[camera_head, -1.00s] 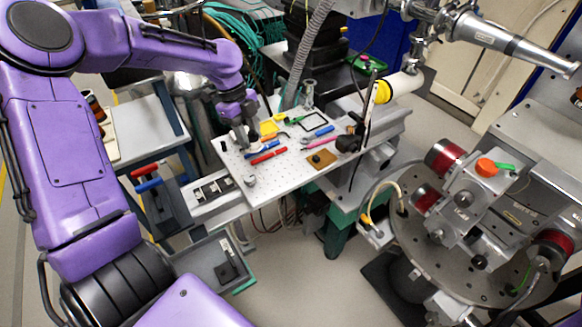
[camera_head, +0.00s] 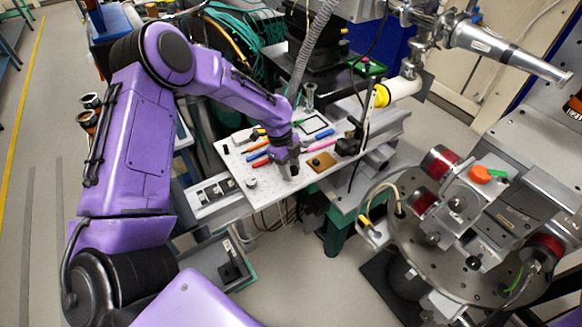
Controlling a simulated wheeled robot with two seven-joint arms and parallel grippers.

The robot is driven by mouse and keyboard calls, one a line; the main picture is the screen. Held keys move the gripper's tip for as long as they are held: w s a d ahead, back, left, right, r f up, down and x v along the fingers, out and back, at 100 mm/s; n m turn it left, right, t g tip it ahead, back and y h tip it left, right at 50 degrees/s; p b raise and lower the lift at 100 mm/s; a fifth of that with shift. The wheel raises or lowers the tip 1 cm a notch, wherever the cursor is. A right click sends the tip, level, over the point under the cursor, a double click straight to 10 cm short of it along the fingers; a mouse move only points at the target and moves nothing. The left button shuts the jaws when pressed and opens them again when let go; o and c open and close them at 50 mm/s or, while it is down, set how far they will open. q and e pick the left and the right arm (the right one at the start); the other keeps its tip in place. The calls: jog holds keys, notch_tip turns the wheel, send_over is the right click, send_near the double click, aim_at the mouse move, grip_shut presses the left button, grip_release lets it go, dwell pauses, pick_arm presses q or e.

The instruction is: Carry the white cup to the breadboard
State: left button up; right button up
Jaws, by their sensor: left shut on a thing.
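The breadboard (camera_head: 236,170) is the pale perforated plate in the middle of the view, with tools lying on it. My left gripper (camera_head: 289,170) points down over the front middle of the breadboard, left of a small brown plate (camera_head: 322,161). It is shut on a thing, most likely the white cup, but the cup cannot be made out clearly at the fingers. I cannot tell whether that thing touches the board. My right gripper is not in view.
A small round metal piece (camera_head: 251,182) sits near the front left edge. A round instrument stage (camera_head: 425,250) stands at the right.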

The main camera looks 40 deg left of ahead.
pick_arm(q)
jog(key=shift+f, duration=0.2)
jog(key=o, duration=1)
jog(key=shift+o, duration=0.2)
jog(key=shift+r, duration=0.2)
jog(key=b+v, duration=0.2)
jog(key=v, duration=1)
